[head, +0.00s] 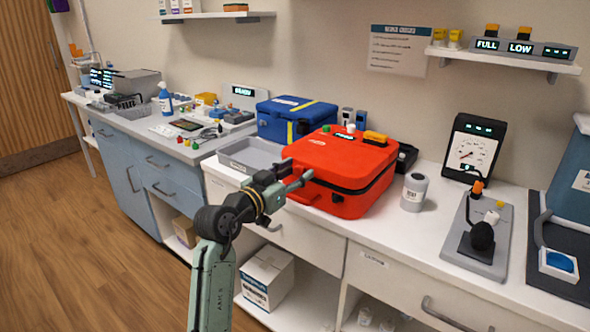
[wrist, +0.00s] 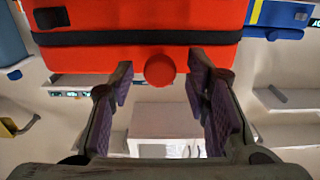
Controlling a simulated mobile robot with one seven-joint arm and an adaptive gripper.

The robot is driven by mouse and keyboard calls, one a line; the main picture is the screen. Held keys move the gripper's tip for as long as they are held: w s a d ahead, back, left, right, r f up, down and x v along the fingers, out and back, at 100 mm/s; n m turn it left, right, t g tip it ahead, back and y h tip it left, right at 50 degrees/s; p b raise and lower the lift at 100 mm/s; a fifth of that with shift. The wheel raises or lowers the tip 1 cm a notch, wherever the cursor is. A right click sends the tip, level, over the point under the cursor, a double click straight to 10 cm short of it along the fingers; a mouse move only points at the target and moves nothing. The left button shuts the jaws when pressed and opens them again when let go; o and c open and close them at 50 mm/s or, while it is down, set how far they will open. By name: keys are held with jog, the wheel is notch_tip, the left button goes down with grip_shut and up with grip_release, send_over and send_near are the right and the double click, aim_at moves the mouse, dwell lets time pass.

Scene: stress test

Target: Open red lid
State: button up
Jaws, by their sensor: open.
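A red case (head: 355,202) with a red lid (head: 335,152) stands on the white counter. The lid is down, with a dark seam around the case below it. My gripper (head: 297,174) is at the case's front left side, at about lid height. In the wrist view the red case (wrist: 130,14) fills the top, crossed by a dark band. A round red knob (wrist: 160,70) juts from it. My open gripper (wrist: 160,82) has one finger on each side of the knob, with gaps showing. Whether the fingertips touch the case is unclear.
Small coloured items, including an orange-yellow block (head: 375,137), lie on the lid. A blue case (head: 296,116) stands behind left, beside a grey tray (head: 250,155). A grey canister (head: 414,192) stands close on the right. An open shelf with a white box (head: 268,277) lies below.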

grip_shut()
dwell(0.6)
dwell(0.3)
